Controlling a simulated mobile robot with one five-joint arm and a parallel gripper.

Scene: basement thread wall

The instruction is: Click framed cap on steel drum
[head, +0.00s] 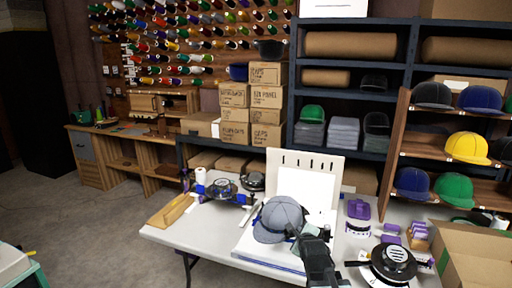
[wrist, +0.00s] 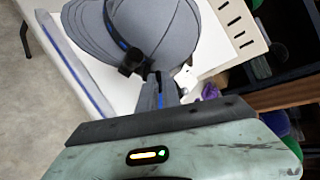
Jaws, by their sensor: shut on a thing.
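The grey cap (head: 279,219) sits over the white board near the middle of the table, its brim toward the left. It fills the upper middle of the wrist view (wrist: 160,30), where a blue strip (wrist: 122,42) runs along its lower edge beside a small black block (wrist: 133,63). My gripper (head: 298,236) is at the cap's near right edge, and its fingers (wrist: 156,82) are shut on the framed cap there. The frame is mostly hidden. I cannot make out a steel drum; anything under the cap is hidden.
A white slotted panel (head: 305,163) stands behind the cap. A black round device (head: 393,262) lies to the right, near purple items (head: 358,209) and an open cardboard box (head: 472,258). Another device with blue ends (head: 222,189) stands left. The table's front left (head: 195,236) is clear.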

